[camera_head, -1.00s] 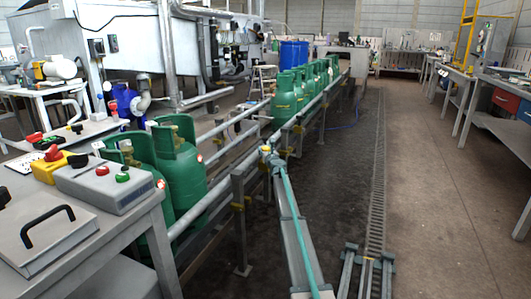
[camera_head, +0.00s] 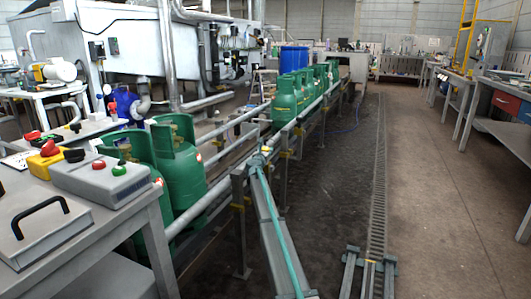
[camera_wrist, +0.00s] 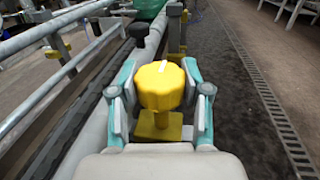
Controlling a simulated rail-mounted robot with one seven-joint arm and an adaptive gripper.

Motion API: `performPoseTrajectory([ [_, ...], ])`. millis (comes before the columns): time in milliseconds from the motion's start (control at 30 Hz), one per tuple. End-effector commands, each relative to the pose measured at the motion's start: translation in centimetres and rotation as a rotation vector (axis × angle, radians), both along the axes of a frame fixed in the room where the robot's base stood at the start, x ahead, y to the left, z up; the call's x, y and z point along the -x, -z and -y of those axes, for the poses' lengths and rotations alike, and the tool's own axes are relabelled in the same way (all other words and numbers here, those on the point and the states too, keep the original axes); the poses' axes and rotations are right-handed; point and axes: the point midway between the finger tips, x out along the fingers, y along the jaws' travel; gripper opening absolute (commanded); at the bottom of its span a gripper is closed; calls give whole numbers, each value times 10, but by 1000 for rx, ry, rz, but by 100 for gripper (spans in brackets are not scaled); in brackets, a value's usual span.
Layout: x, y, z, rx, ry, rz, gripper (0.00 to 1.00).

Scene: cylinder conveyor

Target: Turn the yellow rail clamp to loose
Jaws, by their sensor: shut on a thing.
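The yellow rail clamp (camera_wrist: 160,84) is a lobed knob on a yellow block, with a short white mark on its top. It sits beside the grey rail (camera_wrist: 95,120) in the wrist view. My gripper (camera_wrist: 160,88) has a teal and grey finger on each side of the knob and is shut on it. In the head view, my gripper (camera_head: 258,160) is small at the conveyor's near side rail, and the clamp is only a small yellow spot (camera_head: 265,149) there. What the white mark points to cannot be read.
Green gas cylinders (camera_head: 183,165) stand on the conveyor to the left, and several more stand farther along. A black knob (camera_wrist: 138,31) is just beyond the clamp. A grey bench with a button box (camera_head: 100,177) is at the near left.

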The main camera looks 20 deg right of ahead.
Motion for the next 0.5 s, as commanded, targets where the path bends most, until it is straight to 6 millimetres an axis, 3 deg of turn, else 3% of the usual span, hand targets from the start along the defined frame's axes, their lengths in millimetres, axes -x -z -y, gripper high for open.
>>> performPoseTrajectory([
  [500,0,1,0,0,40,-1,12],
])
